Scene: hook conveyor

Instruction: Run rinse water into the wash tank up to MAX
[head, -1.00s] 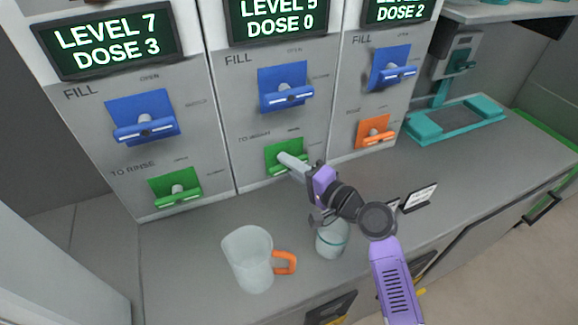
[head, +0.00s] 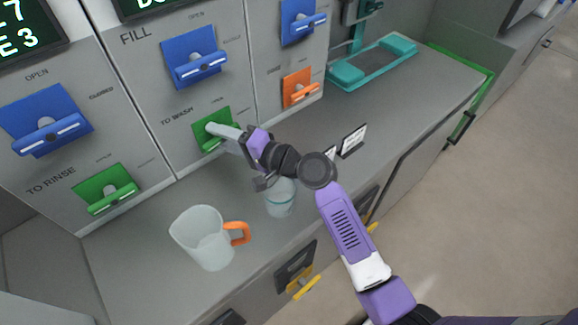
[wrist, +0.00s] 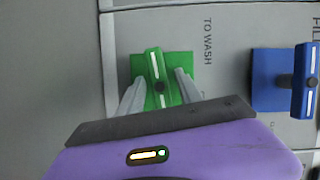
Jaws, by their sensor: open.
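The green TO WASH valve (head: 211,129) is low on the middle panel, mostly behind my gripper in the head view. In the wrist view its green handle (wrist: 156,77) stands between the two fingers, slightly tilted, on a green plate. My gripper (head: 216,134) is open, with one finger on each side of the handle; whether they touch it I cannot tell. The left panel has a green TO RINSE valve (head: 107,190). The left display (head: 28,36) is cut off, showing "7" and "E 3". The middle display (head: 150,8) is almost wholly out of frame, its reading hidden.
Blue FILL valves (head: 195,57) sit above, and an orange valve (head: 299,88) is on the right panel. A clear jug with an orange handle (head: 205,238) and a small jar (head: 281,197) stand on the counter below my arm. A teal stand (head: 372,66) is farther right.

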